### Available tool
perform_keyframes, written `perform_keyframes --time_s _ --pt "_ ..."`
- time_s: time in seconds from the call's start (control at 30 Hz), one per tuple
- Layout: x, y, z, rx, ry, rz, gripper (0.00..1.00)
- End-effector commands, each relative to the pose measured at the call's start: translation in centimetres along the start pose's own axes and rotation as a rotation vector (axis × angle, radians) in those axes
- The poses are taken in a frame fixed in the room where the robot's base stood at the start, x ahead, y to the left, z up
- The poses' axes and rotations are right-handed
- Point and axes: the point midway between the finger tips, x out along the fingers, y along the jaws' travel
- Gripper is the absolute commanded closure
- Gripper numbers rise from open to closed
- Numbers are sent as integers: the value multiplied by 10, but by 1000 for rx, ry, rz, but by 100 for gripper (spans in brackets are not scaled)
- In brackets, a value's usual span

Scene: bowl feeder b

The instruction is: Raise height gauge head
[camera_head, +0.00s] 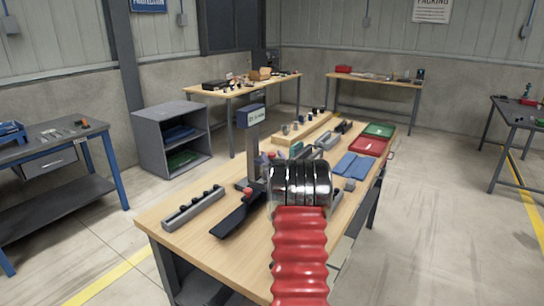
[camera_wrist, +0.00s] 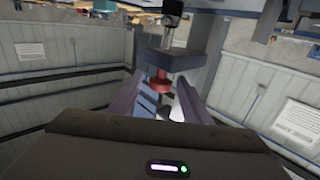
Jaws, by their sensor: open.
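The height gauge stands on the wooden bench; its grey column (camera_head: 253,150) is upright with a blue block (camera_head: 250,117) on top. In the wrist view, which looks inverted, a blue-grey block (camera_wrist: 185,60), likely the gauge head, carries a red knob (camera_wrist: 157,83). My gripper (camera_wrist: 160,80) is open, its two fingers on either side of the red knob in that view. Whether the fingers touch the knob I cannot tell.
On the bench (camera_head: 165,215), a grey rail (camera_head: 193,208) and a black bar (camera_head: 237,215) lie in front of the gauge. A wooden block (camera_head: 303,129) stands behind the column.

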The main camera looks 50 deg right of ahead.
Motion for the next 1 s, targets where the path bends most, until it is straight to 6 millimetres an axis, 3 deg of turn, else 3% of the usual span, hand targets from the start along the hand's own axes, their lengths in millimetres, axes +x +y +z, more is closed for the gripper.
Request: perform_keyframes --time_s 0.43,1.0 --pt "9 -1 0 0 0 -1 57" --pt "9 -2 0 0 0 -2 96"
